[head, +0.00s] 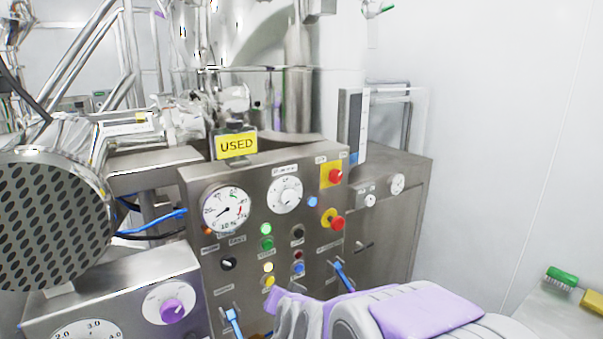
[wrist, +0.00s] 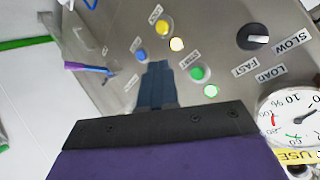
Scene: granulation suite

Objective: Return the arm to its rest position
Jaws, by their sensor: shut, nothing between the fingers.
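My gripper (wrist: 157,85) shows in the wrist view with its two dark blue-grey fingers together and nothing between them. It points toward the steel control panel (wrist: 225,120), in front of its buttons; I cannot tell how far off the fingertips are. In the head view my purple and grey arm shows at the bottom, in front of the lower part of the panel (head: 210,290). The fingertips cannot be made out there.
The panel carries a gauge (head: 226,208), a dial (head: 285,195), several buttons and red stop knobs (head: 333,222). A perforated steel drum (head: 50,215) is at left. Bare white wall (head: 510,130) is at right.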

